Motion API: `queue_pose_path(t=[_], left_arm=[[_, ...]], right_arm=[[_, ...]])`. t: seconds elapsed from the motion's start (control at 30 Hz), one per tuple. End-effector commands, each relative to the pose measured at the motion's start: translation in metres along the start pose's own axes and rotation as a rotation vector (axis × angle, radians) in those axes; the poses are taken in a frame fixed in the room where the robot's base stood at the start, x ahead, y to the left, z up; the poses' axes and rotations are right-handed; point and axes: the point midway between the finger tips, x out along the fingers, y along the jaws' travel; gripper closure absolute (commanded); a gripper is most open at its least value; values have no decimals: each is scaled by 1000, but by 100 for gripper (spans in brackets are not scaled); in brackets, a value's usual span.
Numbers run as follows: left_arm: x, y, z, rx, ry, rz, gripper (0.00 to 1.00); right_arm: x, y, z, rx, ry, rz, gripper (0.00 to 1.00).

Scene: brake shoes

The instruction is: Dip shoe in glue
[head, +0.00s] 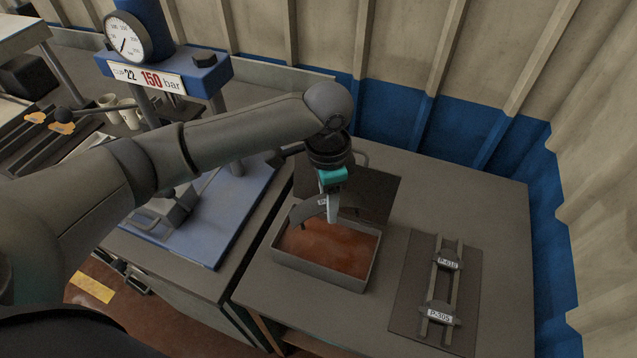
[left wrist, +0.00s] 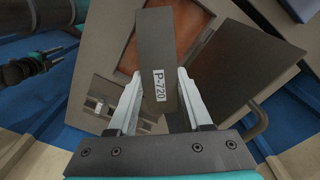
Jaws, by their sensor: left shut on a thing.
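A grey curved brake shoe (head: 312,213) is held between the fingers of my left gripper (head: 331,215), above the glue tray (head: 320,276). In the left wrist view the shoe (left wrist: 158,45) bears the label P-720, and my left gripper (left wrist: 155,100) is shut on it. The tray is an open grey box with reddish-brown glue (head: 325,250) in it. The shoe hangs over the tray's far left part; I cannot tell whether it touches the glue. A dark and teal part at the left wrist view's upper left seems to be my right gripper (left wrist: 48,62); its fingers are unclear.
A dark raised lid (head: 375,190) stands behind the tray. On the right, a dark mat (head: 408,290) bears a two-rail rack (head: 442,280) with pieces labelled P-618 and P-305. A blue press (head: 200,68) with a gauge stands at left. Corrugated walls close the back and right.

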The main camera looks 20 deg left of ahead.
Motion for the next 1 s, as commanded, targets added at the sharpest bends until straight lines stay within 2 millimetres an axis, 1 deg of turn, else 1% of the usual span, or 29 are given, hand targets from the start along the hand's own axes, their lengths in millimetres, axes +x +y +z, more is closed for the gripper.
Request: queue_pose_path(t=[0.03,0.1,0.3,0.43,0.53,0.67,0.87,1.0], left_arm=[[-7,1,-2,61,-3,4,100],[-5,1,-4,157,-5,2,100],[2,3,-4,411,-17,-2,100],[7,4,-4,534,-24,-5,100],[10,6,-3,593,-27,-6,100],[13,6,-3,631,-31,-8,100],[20,6,-2,636,-31,-8,100],[28,5,-2,635,-31,-8,100]], right_arm=[[-18,0,-1,0,-1,0,50],[-31,1,-2,1,-1,0,50],[-62,1,-4,2,-2,0,50],[-75,1,-6,2,-3,0,50],[-81,1,-6,3,-3,-1,50],[-82,-1,-6,4,-2,-4,50],[-75,-5,-6,6,-1,-8,50],[-66,-5,-6,6,-1,-8,50]])
